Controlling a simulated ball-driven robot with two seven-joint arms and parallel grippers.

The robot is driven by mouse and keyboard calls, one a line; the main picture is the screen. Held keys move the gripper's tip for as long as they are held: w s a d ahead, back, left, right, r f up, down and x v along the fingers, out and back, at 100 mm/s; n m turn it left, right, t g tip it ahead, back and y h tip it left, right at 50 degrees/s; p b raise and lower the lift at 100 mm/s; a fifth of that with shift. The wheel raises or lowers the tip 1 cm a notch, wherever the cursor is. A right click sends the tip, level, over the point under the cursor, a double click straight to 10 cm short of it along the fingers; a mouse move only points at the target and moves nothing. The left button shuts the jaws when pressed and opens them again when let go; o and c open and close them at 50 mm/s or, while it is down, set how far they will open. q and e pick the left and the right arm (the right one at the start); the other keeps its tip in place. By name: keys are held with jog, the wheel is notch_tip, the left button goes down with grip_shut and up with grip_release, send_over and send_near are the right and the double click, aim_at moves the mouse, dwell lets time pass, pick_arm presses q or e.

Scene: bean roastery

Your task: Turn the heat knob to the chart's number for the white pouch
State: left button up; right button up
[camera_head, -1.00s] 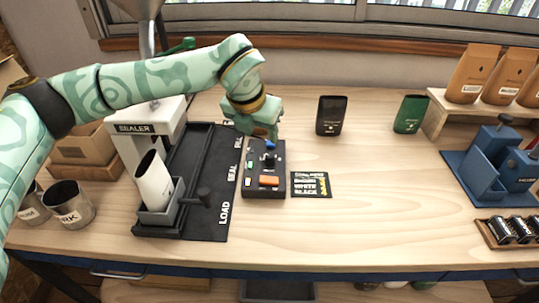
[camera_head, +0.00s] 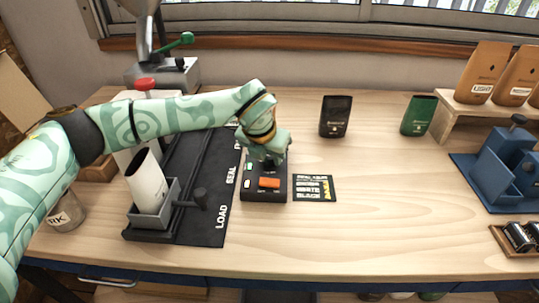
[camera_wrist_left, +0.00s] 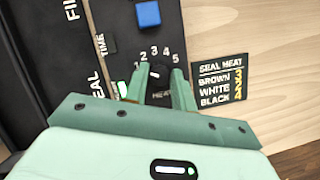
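The heat knob (camera_wrist_left: 158,73) is dark and sits on the black control box (camera_head: 246,195), below a printed arc of numbers from 1 to 5. Its exact pointer setting is hard to read. My left gripper (camera_wrist_left: 158,86) is open, with one finger on each side of the knob; it also shows over the box in the head view (camera_head: 268,160), hiding the knob there. The chart (camera_wrist_left: 220,80) lists brown, white and black, with yellow digits that look like 3, 2 and 4. The white pouch (camera_head: 148,185) stands tilted in the sealer's grey holder (camera_head: 150,222). My right gripper is out of view.
A blue button (camera_wrist_left: 148,14) and an orange switch (camera_head: 269,183) are on the box. A black pouch (camera_head: 335,117) and a green pouch (camera_head: 418,115) stand behind. A blue device (camera_head: 500,175) stands at right.

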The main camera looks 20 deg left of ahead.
pick_arm(q)
jog(key=shift+c, duration=1.2)
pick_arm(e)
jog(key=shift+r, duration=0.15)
pick_arm(q)
jog(key=shift+a+r+m+h+p, duration=0.15)
jog(key=shift+m+h+p, duration=0.25)
jog(key=shift+m+p, duration=0.65)
jog(key=shift+w+m+g+h+p, duration=0.1)
jog(key=shift+m+g+h+p, duration=0.35)
jog(key=shift+m, duration=1.4)
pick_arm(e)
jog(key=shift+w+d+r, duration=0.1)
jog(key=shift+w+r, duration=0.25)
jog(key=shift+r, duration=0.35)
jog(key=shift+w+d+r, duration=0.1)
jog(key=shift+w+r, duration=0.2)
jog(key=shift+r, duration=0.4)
pick_arm(q)
jog(key=shift+h, duration=0.25)
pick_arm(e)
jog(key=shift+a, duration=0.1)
pick_arm(q)
jog(key=o, duration=1)
